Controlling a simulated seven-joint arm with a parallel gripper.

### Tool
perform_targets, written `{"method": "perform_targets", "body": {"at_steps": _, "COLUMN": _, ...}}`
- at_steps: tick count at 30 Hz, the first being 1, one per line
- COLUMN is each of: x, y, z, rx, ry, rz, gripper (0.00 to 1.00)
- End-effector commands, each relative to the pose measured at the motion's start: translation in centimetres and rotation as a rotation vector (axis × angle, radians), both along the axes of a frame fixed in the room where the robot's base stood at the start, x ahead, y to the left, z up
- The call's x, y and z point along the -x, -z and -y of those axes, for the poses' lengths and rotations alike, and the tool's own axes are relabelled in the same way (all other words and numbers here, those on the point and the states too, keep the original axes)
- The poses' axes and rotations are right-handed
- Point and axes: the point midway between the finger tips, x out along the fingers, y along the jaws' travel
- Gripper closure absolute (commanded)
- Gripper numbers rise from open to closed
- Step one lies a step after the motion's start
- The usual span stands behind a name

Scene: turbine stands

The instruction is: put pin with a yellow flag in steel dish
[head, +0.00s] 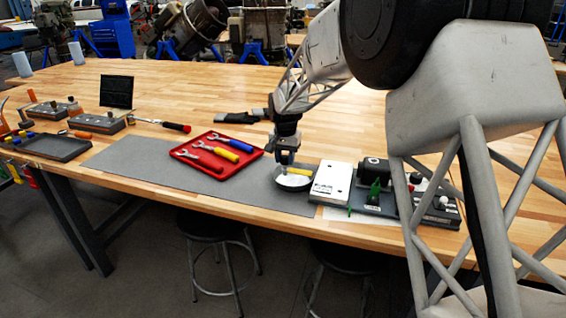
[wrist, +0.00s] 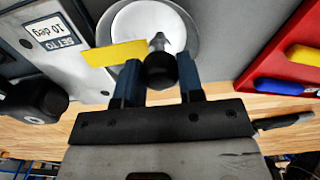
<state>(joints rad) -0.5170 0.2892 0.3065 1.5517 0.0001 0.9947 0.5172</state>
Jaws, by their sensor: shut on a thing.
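The pin with a yellow flag (wrist: 115,53) is held between the two fingers of my gripper (wrist: 160,82). Its dark round head sits between the fingertips, and its grey tip points toward the dish in the wrist view. The steel dish (wrist: 196,38) is a round bowl with a pale inside, just beyond the pin. In the head view my gripper (head: 287,157) is right above the steel dish (head: 292,187), with the yellow flag (head: 300,171) showing over it. I cannot tell whether the pin touches the dish.
A red tray (head: 208,168) with several coloured-handled tools lies left of the dish. A white box (head: 331,185) stands close on its right, beside a grey stand (head: 375,199) with knobs. The grey mat (head: 140,160) is clear farther left.

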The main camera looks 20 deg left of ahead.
Motion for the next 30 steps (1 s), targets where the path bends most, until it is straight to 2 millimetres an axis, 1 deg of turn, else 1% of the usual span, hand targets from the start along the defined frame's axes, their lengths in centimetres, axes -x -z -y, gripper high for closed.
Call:
{"method": "perform_targets", "body": {"at_steps": 3, "x": -1.3, "y": 0.2, "z": -0.7, "rx": 0.0, "ry": 0.0, "rz": 0.001, "gripper": 1.0}}
{"method": "perform_targets", "body": {"at_steps": 9, "x": -2.6, "y": 0.2, "z": -1.4, "rx": 0.0, "ry": 0.0, "rz": 0.0, "gripper": 1.0}}
{"method": "perform_targets", "body": {"at_steps": 23, "x": -2.8, "y": 0.4, "z": -1.6, "rx": 0.0, "ry": 0.0, "rz": 0.0, "gripper": 1.0}}
{"method": "perform_targets", "body": {"at_steps": 26, "x": -2.8, "y": 1.0, "z": -1.6, "rx": 0.0, "ry": 0.0, "rz": 0.0, "gripper": 1.0}}
{"method": "perform_targets", "body": {"at_steps": 30, "x": -2.8, "y": 2.4, "z": -1.6, "rx": 0.0, "ry": 0.0, "rz": 0.0, "gripper": 1.0}}
